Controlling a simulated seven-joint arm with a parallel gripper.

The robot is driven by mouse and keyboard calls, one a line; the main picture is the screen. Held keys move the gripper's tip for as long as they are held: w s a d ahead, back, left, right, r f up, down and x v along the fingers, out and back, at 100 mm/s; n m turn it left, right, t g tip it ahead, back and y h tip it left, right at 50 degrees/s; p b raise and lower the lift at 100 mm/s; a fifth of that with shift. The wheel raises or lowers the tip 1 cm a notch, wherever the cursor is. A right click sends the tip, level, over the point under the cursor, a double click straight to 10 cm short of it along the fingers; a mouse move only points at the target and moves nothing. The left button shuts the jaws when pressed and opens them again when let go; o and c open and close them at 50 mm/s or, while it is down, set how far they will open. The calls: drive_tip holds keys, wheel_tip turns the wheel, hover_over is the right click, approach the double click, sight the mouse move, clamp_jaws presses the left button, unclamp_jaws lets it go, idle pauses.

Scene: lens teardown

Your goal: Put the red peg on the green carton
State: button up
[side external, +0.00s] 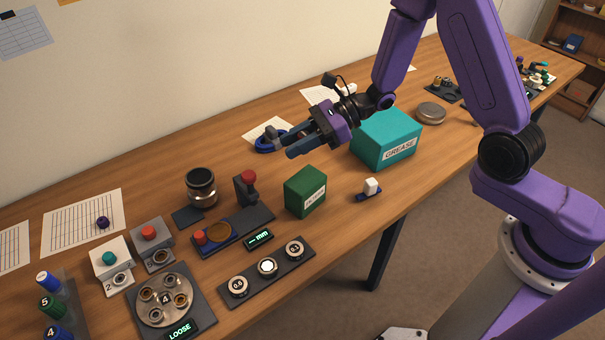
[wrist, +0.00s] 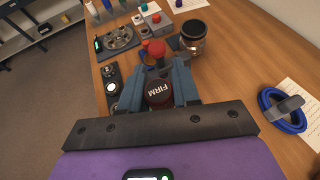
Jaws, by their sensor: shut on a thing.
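My gripper (side external: 291,146) is shut on a dark red peg (wrist: 158,94), whose round top reads "FIRM" in the wrist view. The peg sits between the two blue-grey fingers; in the side view the fingers mostly hide it. The green carton (side external: 305,192) is a dark green box with a white label, standing on the table. My gripper is in the air above and apart from the carton. In the wrist view the carton is largely hidden behind the fingers and the peg.
A teal GREASE box (side external: 387,138) stands right of the carton. A red-knobbed fixture (side external: 247,188) is left of it, with a lens jar (side external: 201,187) beyond.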

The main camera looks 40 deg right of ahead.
sight(299, 181)
drive_tip(key=shift+s+f, duration=0.2)
drive_tip(key=shift+f, duration=1.7)
drive_tip(key=shift+s+f, duration=0.2)
drive_tip(key=shift+f, duration=1.7)
drive_tip(key=shift+f, duration=0.1)
drive_tip(key=o, duration=1)
